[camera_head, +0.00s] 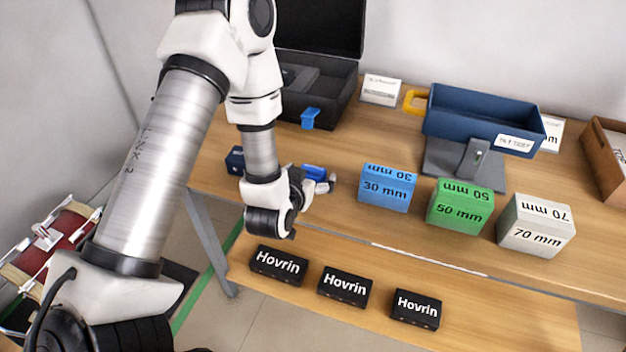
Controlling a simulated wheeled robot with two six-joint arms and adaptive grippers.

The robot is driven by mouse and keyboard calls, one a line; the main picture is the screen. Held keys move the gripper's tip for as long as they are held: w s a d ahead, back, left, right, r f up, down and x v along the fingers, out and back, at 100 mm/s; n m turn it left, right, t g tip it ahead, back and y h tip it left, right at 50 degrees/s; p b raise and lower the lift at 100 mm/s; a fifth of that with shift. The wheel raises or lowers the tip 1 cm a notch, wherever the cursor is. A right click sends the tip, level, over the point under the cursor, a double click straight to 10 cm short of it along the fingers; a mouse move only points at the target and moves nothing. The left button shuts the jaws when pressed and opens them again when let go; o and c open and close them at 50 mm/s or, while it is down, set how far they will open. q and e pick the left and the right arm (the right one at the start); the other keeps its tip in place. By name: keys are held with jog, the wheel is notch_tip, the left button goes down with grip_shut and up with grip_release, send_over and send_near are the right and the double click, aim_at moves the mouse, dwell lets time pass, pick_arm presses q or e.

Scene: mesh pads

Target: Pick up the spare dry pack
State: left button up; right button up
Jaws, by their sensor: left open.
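No object bears a readable label as the spare dry pack, so I cannot tell which one it is. Three black boxes marked Hovrin stand on the lower shelf: a left one (278,264), a middle one (345,287) and a right one (416,309). A small dark blue object (235,160) sits on the upper table, partly behind my left arm. My left gripper (328,184) is open over the upper table, left of the blue 30 mm block (387,187). A blue piece (315,172) shows right beside its fingers; whether they touch is unclear. My right gripper is out of view.
A green 50 mm block (460,206) and a white 70 mm block (536,226) stand along the table front. Behind are a tilted blue bin (480,112) on a grey stand, an open black case (335,85) and a cardboard box (606,160). The table edge overhangs the lower shelf.

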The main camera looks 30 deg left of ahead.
pick_arm(q)
jog(key=shift+w+a+f, duration=0.2)
jog(key=shift+w, duration=0.5)
jog(key=c, duration=1.2)
jog(key=shift+c, duration=0.2)
jog(key=shift+r, duration=0.15)
